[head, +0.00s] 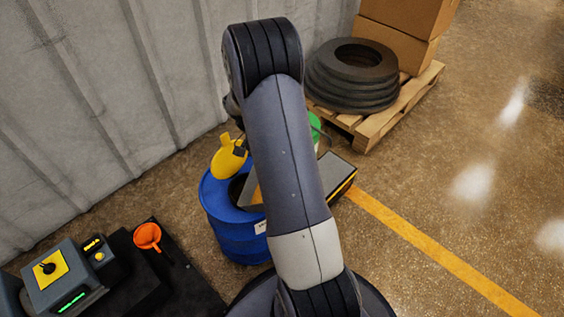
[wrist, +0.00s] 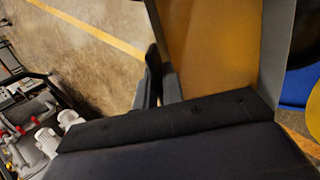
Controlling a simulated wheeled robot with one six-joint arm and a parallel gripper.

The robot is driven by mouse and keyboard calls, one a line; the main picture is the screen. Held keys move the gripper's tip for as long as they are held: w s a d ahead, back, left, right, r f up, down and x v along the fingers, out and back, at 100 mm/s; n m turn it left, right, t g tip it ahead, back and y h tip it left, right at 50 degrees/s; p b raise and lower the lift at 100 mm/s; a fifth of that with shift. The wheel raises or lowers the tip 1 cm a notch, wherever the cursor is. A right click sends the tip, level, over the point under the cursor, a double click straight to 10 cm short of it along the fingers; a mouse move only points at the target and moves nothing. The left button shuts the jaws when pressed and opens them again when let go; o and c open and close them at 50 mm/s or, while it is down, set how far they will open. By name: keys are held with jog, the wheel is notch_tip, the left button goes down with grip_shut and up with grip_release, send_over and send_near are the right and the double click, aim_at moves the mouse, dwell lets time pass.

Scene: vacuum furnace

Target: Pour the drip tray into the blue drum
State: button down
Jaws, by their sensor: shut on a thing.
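The drip tray (wrist: 280,45) has grey walls and an amber inside. Its near part fills the upper right of the wrist view. My gripper (wrist: 155,80) is shut on its edge, with dark fingers at the tray's left side. In the head view my arm hides the gripper and most of the tray (head: 256,196); an amber patch with a grey rim shows above the drum's top. The blue drum (head: 238,240) stands upright below, its dark opening partly covered. A bit of blue drum (wrist: 298,88) shows beyond the tray in the wrist view. Whether liquid flows cannot be seen.
A yellow lid-like piece (head: 228,158) stands at the drum's back rim. A grey slab with a black-and-yellow edge (head: 337,172) lies right of the drum. An orange funnel (head: 147,236) and control box (head: 62,272) are left. Stacked tyres (head: 352,78) sit on a pallet behind.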

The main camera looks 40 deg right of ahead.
jog(key=shift+w+a+r+g+h+p, duration=0.85)
jog(key=shift+w+r+p, duration=0.2)
jog(key=shift+p, duration=0.15)
dwell(0.3)
jog(key=shift+w+a+r+g+h+p, duration=0.35)
jog(key=shift+w+a+r+g+h, duration=0.05)
jog(key=shift+w+a+g, duration=0.15)
jog(key=shift+w+a+r+g+h+p, duration=0.35)
jog(key=shift+w+a+g, duration=0.15)
jog(key=shift+w, duration=0.05)
dwell(0.8)
